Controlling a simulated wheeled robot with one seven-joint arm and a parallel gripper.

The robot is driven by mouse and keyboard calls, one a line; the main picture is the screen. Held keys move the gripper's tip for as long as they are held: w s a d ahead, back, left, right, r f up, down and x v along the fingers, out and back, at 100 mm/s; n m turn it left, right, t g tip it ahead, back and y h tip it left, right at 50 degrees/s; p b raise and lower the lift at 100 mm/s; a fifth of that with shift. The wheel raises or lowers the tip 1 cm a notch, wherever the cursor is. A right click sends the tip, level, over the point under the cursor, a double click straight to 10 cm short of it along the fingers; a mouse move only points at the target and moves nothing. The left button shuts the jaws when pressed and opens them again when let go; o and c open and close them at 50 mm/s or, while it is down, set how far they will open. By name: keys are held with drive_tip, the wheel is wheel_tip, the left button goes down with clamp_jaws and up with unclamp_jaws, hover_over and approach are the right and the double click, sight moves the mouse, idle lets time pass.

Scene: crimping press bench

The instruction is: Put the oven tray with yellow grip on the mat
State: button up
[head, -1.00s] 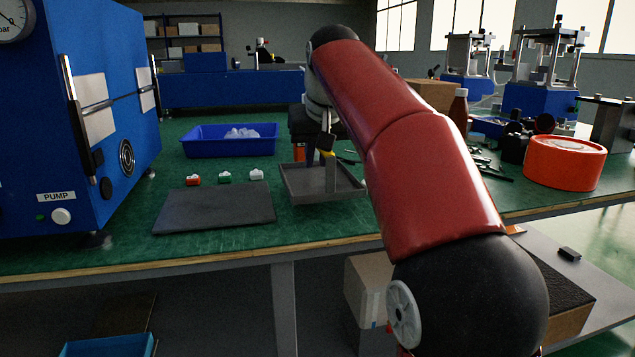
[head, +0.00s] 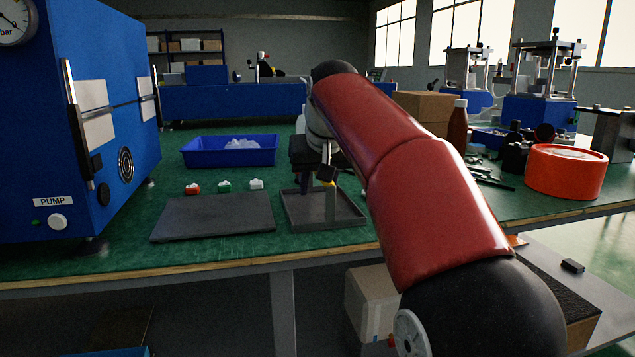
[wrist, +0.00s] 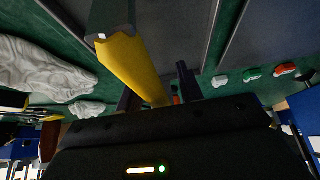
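The oven tray (head: 345,222) is a shallow grey square tray with an upright post that has a yellow grip (head: 327,183) at its top. It is just right of the mat (head: 212,218), a dark grey flat rectangle that is bare. The head view does not clearly show whether the tray touches the bench or hangs slightly above it. My gripper (head: 325,172) is at the yellow grip. In the wrist view the yellow grip (wrist: 132,68) runs between the fingers of my gripper (wrist: 158,90), and it looks held; the exact contact is partly hidden.
Three small connectors, red (head: 192,188), green (head: 224,186) and white (head: 256,184), lie behind the mat. A blue bin (head: 230,157) stands farther back. The blue pump housing (head: 95,130) rises to the left. An orange roll (head: 566,172) is on the right.

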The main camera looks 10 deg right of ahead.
drive_tip(key=shift+r, duration=0.3)
drive_tip(key=p+v, duration=0.3)
drive_tip(key=v, duration=0.8)
drive_tip(key=shift+s+r+p, duration=0.25)
drive_tip(key=shift+r+p, duration=0.1)
drive_tip(key=s+f, duration=1.2)
drive_tip(key=f, duration=0.3)
drive_tip(key=s+f, duration=1.2)
drive_tip(key=f, duration=0.3)
wheel_tip(320, 180, up, 5)
drive_tip(key=p, duration=0.4)
drive_tip(key=shift+w, duration=0.1)
